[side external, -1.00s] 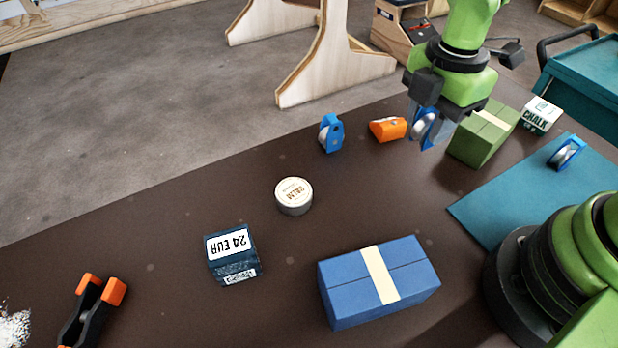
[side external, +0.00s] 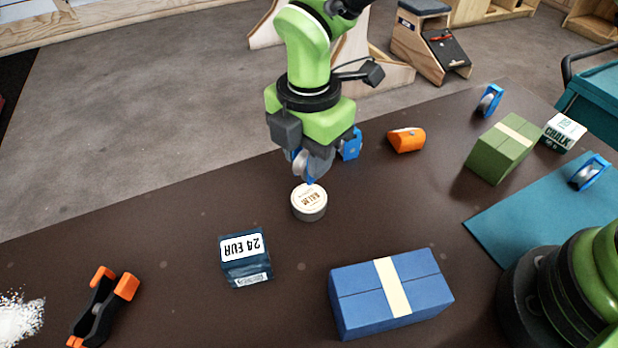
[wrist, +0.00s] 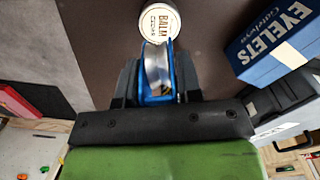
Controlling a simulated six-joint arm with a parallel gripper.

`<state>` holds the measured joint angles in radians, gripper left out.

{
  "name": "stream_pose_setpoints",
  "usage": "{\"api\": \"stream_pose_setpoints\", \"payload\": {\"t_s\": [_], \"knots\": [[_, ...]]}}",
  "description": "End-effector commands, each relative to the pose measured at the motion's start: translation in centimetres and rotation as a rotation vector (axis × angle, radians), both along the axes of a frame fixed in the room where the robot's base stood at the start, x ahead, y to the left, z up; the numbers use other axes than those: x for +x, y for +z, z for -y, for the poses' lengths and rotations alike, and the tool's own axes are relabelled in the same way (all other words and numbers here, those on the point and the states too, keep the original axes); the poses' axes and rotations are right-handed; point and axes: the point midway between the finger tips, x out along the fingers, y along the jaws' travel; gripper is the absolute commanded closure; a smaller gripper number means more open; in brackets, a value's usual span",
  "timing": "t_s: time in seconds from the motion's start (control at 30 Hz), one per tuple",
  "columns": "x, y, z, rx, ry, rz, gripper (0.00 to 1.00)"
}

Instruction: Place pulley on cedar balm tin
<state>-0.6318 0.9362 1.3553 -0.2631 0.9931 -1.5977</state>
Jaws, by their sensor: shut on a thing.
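My gripper (side external: 308,166) is shut on a blue pulley with a pale grey wheel (side external: 301,164). The pulley hangs at or just above the back of the round cedar balm tin (side external: 309,205), which has a white lid. I cannot tell whether they touch. In the wrist view the held pulley (wrist: 156,75) sits between the fingers (wrist: 158,88), and the tin (wrist: 158,20) shows just past its tip, partly covered. Other blue pulleys stand behind my gripper (side external: 350,144), at the back right (side external: 490,101) and on the teal mat (side external: 588,173).
A dark blue price-labelled box (side external: 245,258) stands front left of the tin, and a large blue box (side external: 390,295) front right. An orange piece (side external: 406,140), a green box (side external: 500,148) and a chalk box (side external: 563,132) are to the right. A black-orange clamp (side external: 103,305) lies left.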

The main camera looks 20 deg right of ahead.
Motion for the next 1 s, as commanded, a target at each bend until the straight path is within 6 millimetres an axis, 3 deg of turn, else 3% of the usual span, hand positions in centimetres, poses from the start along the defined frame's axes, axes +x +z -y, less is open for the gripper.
{"api": "stream_pose_setpoints", "payload": {"t_s": [0.4, 0.77, 0.8, 0.9, 1.0], "knots": [[0.0, -4.9, 0.1, 0.0, -0.001, 0.0, 0.96], [0.0, -5.2, 0.1, 0.0, -0.001, 0.001, 0.96], [0.0, -5.3, 0.1, 0.0, -0.001, 0.001, 0.65], [0.0, -5.2, 0.0, 0.0, -0.001, 0.001, 0.42], [0.0, -5.2, 0.0, 0.0, -0.001, 0.001, 0.42]]}}
